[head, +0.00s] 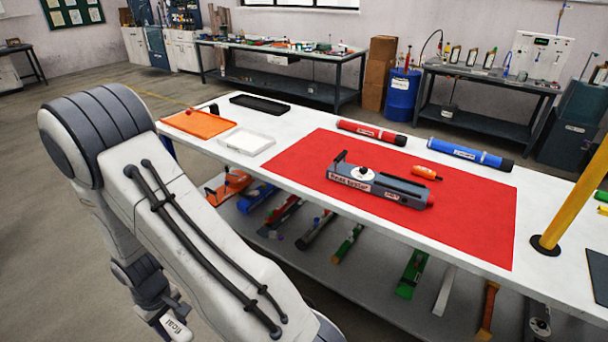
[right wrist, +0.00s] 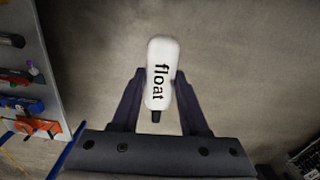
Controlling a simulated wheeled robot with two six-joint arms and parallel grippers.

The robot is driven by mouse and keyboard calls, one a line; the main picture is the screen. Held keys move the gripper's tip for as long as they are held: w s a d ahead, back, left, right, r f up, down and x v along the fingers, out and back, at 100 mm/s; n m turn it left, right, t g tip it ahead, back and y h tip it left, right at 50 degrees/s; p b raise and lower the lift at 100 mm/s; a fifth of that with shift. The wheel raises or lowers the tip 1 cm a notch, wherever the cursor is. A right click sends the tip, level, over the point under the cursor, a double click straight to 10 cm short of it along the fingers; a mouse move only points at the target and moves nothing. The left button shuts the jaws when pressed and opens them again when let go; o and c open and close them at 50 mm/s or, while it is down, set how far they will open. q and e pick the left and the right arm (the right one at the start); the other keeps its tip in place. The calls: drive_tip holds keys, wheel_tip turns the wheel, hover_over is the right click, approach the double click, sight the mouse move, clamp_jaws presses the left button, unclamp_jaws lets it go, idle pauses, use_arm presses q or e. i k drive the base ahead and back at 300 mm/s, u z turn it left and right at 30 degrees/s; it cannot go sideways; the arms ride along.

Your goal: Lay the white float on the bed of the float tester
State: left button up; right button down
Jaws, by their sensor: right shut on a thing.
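The white float (right wrist: 161,75), marked "float" and with a dark tip at its lower end, is gripped between the two dark fingers of my right gripper (right wrist: 160,82). In the head view my right gripper (head: 162,308) hangs low at the lower left with the float (head: 177,326), off the table's front side and above the floor. The float tester (head: 380,187) lies on the red mat, a grey body with a white round dial, a dark upright post at its left end and a red right end. My left gripper is not in view.
An orange float-like piece (head: 427,172) lies behind the tester on the red mat (head: 470,225). A red tube (head: 370,132) and a blue tube (head: 463,152) lie along the back. Orange (head: 197,123), white (head: 246,140) and black trays (head: 260,104) are left. A yellow post (head: 575,200) stands right.

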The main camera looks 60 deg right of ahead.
sight(399, 185)
drive_tip(key=z, duration=1.65)
